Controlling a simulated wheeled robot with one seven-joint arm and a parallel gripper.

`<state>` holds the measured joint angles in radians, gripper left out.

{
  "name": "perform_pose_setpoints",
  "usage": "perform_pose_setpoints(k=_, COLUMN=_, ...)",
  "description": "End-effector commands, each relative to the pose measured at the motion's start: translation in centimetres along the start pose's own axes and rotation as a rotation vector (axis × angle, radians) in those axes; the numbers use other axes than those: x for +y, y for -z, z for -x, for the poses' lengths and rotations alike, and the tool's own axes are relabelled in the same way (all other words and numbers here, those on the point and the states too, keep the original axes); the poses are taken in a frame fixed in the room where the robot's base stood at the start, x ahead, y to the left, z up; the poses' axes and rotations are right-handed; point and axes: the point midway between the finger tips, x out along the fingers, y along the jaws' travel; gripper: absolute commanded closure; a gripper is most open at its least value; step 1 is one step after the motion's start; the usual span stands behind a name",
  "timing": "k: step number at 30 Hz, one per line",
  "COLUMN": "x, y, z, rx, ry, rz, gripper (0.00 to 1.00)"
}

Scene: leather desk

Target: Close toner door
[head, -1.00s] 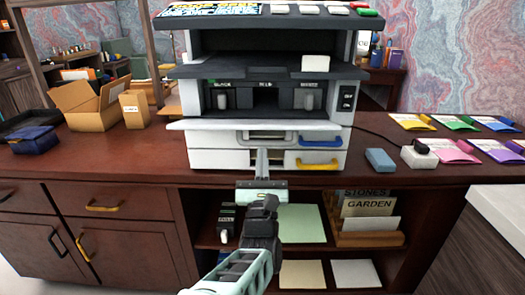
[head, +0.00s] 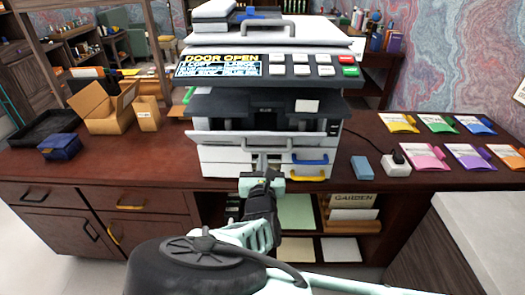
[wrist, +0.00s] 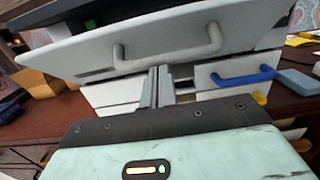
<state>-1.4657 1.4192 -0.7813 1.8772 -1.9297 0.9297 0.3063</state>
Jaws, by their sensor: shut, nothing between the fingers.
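The printer's toner door (head: 215,139) is a wide pale panel with a grey bar handle (head: 268,149). It stands partly open, tilted outward, with the dark toner bay (head: 235,119) showing above it. In the wrist view the door (wrist: 80,59) spans the top, its handle (wrist: 165,63) facing me. My gripper (head: 262,161) is in front of the printer, low at the door. Its shut, empty fingers (wrist: 158,72) point up at the handle's lower side in the wrist view. I cannot tell whether they touch the door. The printer's display (head: 220,66) reads "DOOR OPEN".
Drawers with a blue handle (head: 310,160) and a yellow handle (head: 308,177) sit below the door. A blue block (head: 361,167) and a white block with a black knob (head: 397,165) lie right of the printer. Open boxes (head: 105,108) stand left. Colored packets lie far right.

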Motion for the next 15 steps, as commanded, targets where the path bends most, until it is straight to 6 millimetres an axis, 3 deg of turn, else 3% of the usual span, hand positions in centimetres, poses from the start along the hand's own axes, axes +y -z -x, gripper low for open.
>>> perform_pose_setpoints(k=1, x=-0.2, y=-1.6, z=-0.3, rx=0.03, ry=0.004, rz=-0.002, gripper=1.0)
perform_pose_setpoints(k=15, x=-0.2, y=-5.0, z=-2.3, rx=0.348, ry=0.002, rz=-0.008, gripper=1.0)
